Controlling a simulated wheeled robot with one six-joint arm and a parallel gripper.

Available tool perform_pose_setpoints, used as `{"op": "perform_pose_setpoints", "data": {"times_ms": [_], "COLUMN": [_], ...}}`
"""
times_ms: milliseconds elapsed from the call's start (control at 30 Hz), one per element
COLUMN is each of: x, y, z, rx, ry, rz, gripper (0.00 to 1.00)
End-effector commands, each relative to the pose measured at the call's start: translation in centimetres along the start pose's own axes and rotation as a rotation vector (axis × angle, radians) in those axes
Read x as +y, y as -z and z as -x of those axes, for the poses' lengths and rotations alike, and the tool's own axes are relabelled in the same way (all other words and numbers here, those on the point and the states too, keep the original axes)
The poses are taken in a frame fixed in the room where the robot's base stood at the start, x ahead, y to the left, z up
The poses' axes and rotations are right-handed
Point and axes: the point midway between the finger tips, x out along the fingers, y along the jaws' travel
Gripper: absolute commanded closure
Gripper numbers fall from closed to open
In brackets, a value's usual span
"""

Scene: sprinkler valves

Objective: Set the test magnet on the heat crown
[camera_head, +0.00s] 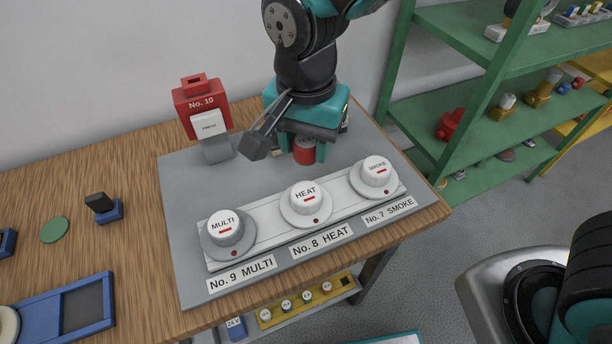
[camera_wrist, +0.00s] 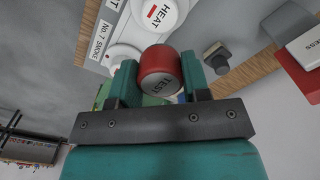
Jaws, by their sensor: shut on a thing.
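The test magnet (camera_head: 304,151) is a red cylinder with a pale, lettered end, seen close up in the wrist view (camera_wrist: 159,67). My gripper (camera_head: 301,157) is shut on it, with one teal finger on each side in the wrist view (camera_wrist: 161,78). The heat crown (camera_head: 304,195) is a white round detector head marked HEAT with a red bar, in the middle of a white strip on the grey board. In the head view my gripper and the magnet are behind it, apart from it. The heat crown also shows at the top of the wrist view (camera_wrist: 154,14).
The MULTI head (camera_head: 224,227) and SMOKE head (camera_head: 376,172) flank the heat crown. A red No. 10 box (camera_head: 200,101) with a white plate stands at the board's back left. The grey board (camera_head: 180,215) lies on a wooden table. A green shelf (camera_head: 470,110) stands at right.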

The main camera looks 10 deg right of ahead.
Motion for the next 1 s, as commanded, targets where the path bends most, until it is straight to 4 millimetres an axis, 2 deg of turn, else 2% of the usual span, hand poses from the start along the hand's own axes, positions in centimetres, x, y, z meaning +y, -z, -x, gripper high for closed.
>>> {"op": "perform_pose_setpoints", "data": {"times_ms": [33,133,367,533,633,1000], "x": [0.1,0.1,0.1,0.1,0.0,0.0], "y": [0.0,0.0,0.0,0.0,0.0,0.0], "z": [-1.5,-3.5,-5.9,-8.4,-9.1,-9.6], "rx": [-0.002,-0.001,-0.001,-0.001,0.000,0.000], "ry": [-0.007,-0.004,-0.003,-0.003,-0.001,0.001], "rz": [0.000,0.000,0.000,0.000,0.000,0.000], "gripper": [0.82,0.82,0.82,0.82,0.82,0.82]}}
